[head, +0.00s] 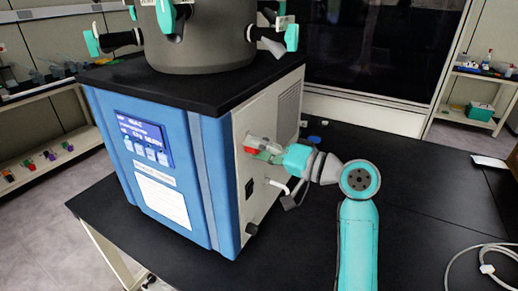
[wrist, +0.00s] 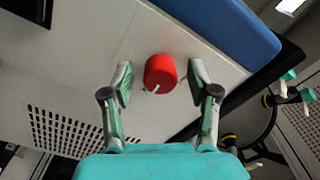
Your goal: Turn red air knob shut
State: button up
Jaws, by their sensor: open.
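The red air knob (wrist: 160,74) sticks out from the light side panel of the freeze dryer (head: 163,180). A pale pointer or lever shows at its lower edge in the wrist view. In the head view a part of the red knob (head: 250,150) shows at the side panel, beside my gripper (head: 258,148). In the wrist view my gripper (wrist: 160,80) is open, with one finger on each side of the knob. A gap shows between the knob and each finger. How far the fingertips reach along the knob's depth I cannot tell.
The freeze dryer stands on a black table (head: 400,215). A black socket (head: 249,188) and a dark knob (head: 252,229) are lower on the same side panel. A white cable (head: 487,268) lies at the table's right. The table right of my arm is mostly clear.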

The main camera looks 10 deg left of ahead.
grip_shut()
jog(key=shift+n, duration=0.4)
jog(key=n, duration=1.6)
jog(key=shift+w+f+n, duration=0.1)
jog(key=shift+w+n, duration=0.05)
jog(key=shift+n, duration=0.55)
